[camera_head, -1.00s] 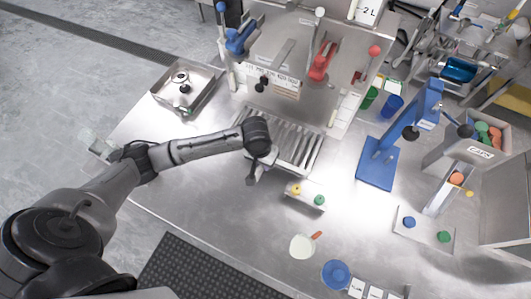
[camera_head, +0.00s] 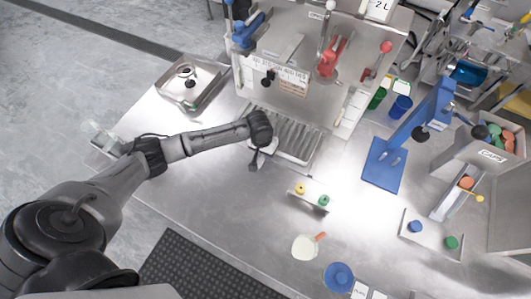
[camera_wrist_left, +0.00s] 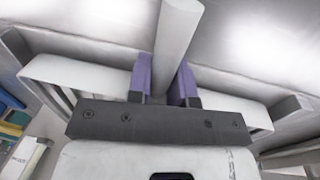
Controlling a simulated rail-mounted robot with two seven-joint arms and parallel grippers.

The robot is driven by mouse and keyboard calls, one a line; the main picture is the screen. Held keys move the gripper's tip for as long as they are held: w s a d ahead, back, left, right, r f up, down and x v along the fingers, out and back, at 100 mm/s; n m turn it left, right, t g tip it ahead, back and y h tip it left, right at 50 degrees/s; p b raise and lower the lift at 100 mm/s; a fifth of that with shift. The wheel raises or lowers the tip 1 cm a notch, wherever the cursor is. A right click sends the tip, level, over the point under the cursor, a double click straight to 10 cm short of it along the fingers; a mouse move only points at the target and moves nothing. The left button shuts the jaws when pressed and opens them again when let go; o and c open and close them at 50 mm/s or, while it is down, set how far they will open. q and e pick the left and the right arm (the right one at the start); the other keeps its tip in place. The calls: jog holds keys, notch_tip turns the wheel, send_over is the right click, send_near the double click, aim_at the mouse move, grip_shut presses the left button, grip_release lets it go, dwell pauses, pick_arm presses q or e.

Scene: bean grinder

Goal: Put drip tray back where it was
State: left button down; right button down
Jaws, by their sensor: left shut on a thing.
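The drip tray (camera_head: 298,142) is a slatted metal tray lying low at the front of the grinder machine (camera_head: 282,78). Its back end is under the machine's front and its front end sticks out over the table. My left gripper (camera_head: 257,160) is at the tray's front left. In the left wrist view, the gripper's purple fingers (camera_wrist_left: 163,88) are shut on a pale round bar (camera_wrist_left: 178,35), which appears to be the tray's handle. The fingers hide part of the bar. My right gripper is not in view.
A small block with yellow and green knobs (camera_head: 310,197) stands just in front of the tray. A square metal pan (camera_head: 205,92) is at the left, a blue stand (camera_head: 383,165) at the right. A white scoop (camera_head: 305,247) and blue bowl (camera_head: 339,277) lie nearer.

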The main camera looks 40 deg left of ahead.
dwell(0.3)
pick_arm(q)
jog(key=c, duration=1)
grip_release()
jog(key=shift+f, duration=0.1)
